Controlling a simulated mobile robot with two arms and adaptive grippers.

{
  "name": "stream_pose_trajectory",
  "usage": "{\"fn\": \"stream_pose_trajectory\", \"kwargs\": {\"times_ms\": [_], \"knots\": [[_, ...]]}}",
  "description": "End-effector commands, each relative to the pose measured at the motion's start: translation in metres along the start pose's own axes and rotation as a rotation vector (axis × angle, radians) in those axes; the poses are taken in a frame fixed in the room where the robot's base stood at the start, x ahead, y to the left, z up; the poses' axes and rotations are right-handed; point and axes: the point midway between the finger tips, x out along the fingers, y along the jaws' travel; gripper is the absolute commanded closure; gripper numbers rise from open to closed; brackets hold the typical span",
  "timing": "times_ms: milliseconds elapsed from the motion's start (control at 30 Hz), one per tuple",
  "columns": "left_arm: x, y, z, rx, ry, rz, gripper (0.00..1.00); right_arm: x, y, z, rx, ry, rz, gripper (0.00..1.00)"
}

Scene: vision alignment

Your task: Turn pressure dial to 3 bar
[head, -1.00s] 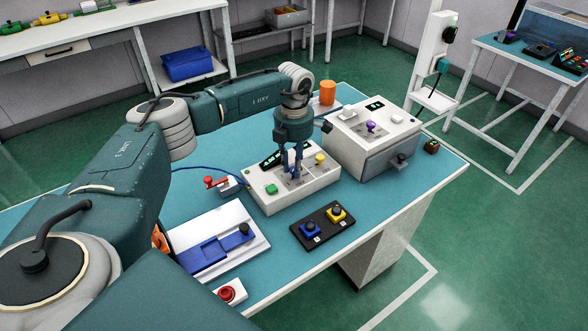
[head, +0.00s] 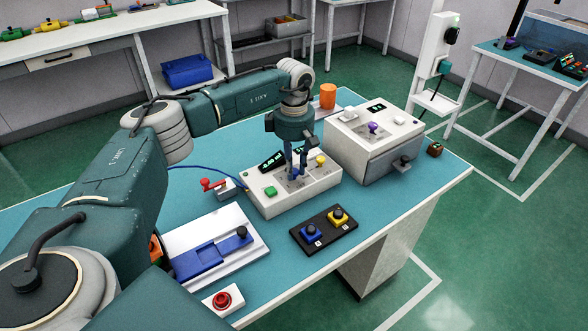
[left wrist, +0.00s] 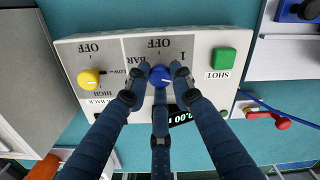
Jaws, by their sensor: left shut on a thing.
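The blue pressure dial (left wrist: 159,76) is a round knob with a light pointer mark on the white control box (head: 268,207). In the left wrist view, labels "OFF", "BAR" and "1" stand around it, upside down. My left gripper (head: 297,172) reaches down from above onto this dial. In the left wrist view, the fingers of my left gripper (left wrist: 160,80) are closed around the knob. A dark display (left wrist: 180,118) with green digits, partly hidden by a finger, seems to end in "0.00". My right gripper is not in view.
On the same box are a yellow knob (head: 321,161) and a green button (head: 271,192). A grey-white box (head: 365,145) stands close at right.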

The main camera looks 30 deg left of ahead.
Motion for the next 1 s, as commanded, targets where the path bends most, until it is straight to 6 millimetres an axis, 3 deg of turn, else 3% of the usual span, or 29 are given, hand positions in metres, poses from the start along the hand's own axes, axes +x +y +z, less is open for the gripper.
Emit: {"fn": "stream_pose_trajectory", "kwargs": {"times_ms": [1000], "knots": [[-0.003,0.003,-0.001,0.953,0.004,0.009,1.00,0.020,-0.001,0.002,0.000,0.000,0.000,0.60]]}}
